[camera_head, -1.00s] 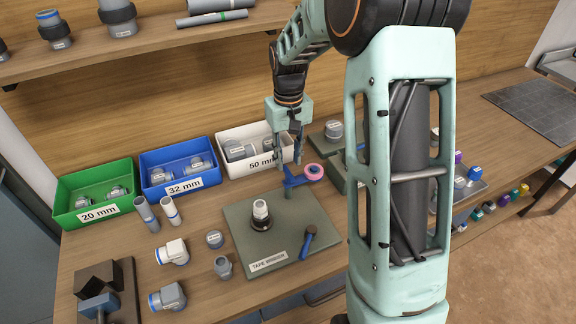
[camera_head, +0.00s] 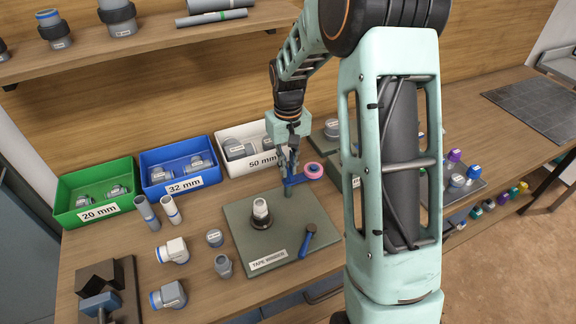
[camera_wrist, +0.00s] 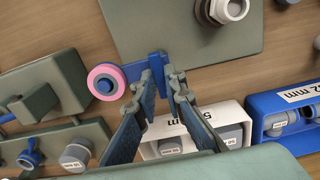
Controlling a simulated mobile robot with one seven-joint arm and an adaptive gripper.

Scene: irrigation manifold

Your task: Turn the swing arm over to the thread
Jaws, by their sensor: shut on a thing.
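The blue swing arm (camera_head: 298,180) stands on a post at the back edge of the tape winder's grey-green plate (camera_head: 240,232), with a pink tape roll (camera_head: 314,170) at its outer end, pointing right. In the wrist view the swing arm (camera_wrist: 134,71) and pink roll (camera_wrist: 105,82) lie left of my fingertips. My gripper (camera_head: 289,172) is shut on the swing arm near its post; the fingers partly hide the grip. The white threaded fitting (camera_head: 260,208) stands upright in a dark collar on the plate, front left of the arm and apart from the roll.
A blue-handled tool (camera_head: 308,240) lies on the plate's right side. Green (camera_head: 92,210), blue (camera_head: 178,187) and white (camera_head: 232,165) bins stand behind and left. Loose fittings lie left of the plate. A grey-green fixture (camera_wrist: 45,95) stands beside the roll.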

